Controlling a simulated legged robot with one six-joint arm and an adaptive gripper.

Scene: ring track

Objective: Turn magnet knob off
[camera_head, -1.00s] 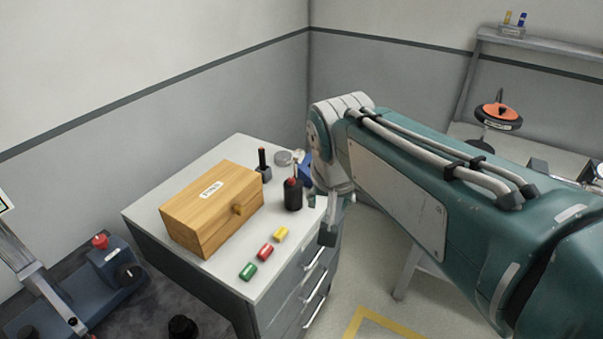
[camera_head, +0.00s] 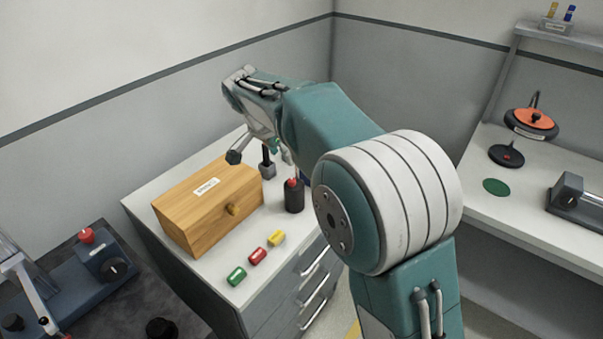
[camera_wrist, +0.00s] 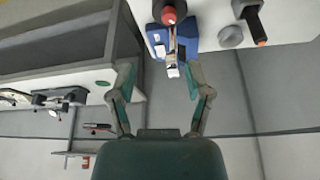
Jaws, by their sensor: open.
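No knob in view carries a readable magnet label, so I cannot tell which one it is. A dark round knob (camera_head: 115,268) is on the blue machine at left, below a red button. A grey block (camera_head: 566,190) with a dark round knob on its face stands on the right bench. My gripper (camera_head: 261,156) hangs above the back of the cabinet top, near the wooden box. In the wrist view my gripper (camera_wrist: 161,78) is open and empty, fingers spread. A blue device (camera_wrist: 187,33) shows beyond the fingertips. Its counterpart in the head view is mostly hidden.
The cabinet top (camera_head: 157,178) holds a wooden box (camera_head: 190,222), a black bottle with red top (camera_head: 294,197), a dark post on a grey block (camera_head: 267,165), and red, yellow and green pieces (camera_head: 258,256). A right bench (camera_head: 471,165) bears orange-and-black discs (camera_head: 532,121).

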